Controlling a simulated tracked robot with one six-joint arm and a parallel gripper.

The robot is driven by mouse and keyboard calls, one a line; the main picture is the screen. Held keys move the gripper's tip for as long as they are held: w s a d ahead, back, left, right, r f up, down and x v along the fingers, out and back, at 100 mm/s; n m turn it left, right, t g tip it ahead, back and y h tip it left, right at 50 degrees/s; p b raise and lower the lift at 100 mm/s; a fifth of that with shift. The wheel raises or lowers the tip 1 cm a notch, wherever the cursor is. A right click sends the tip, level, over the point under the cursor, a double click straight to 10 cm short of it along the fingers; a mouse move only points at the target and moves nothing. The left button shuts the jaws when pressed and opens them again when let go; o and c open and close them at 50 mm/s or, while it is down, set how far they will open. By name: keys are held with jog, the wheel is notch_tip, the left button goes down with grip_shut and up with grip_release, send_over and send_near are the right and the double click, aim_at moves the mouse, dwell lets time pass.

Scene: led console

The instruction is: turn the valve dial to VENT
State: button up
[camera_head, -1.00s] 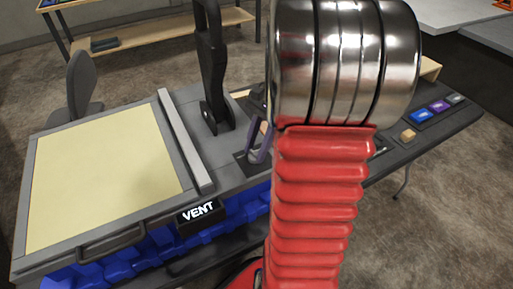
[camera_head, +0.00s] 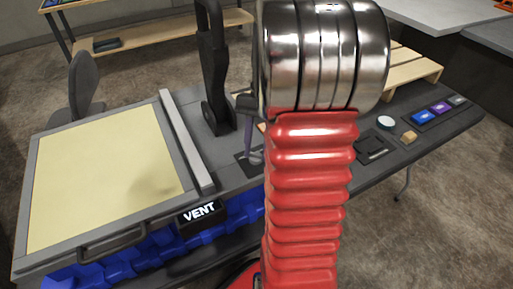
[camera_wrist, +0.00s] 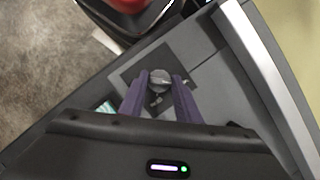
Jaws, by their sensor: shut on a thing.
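The valve dial (camera_wrist: 158,78) is a small round grey knob on a dark square plate (camera_wrist: 130,72) in the wrist view. My gripper (camera_wrist: 160,84) has its two purple fingers on either side of the dial, shut on it. Small marks beside the dial are too small to read. In the head view, my gripper (camera_head: 252,157) shows as a purple finger at the console top, and my red arm hides much of the area around it. A black sign reading VENT (camera_head: 201,213) is on the console's front.
A pale yellow panel (camera_head: 105,175) in a grey frame with a handle fills the console's left.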

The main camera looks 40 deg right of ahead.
jog(key=shift+w, duration=0.1)
jog(key=o, duration=1)
jog(key=shift+o, duration=0.2)
jog(key=shift+r, duration=0.1)
jog(key=v, duration=1.3)
jog(key=shift+r, duration=0.25)
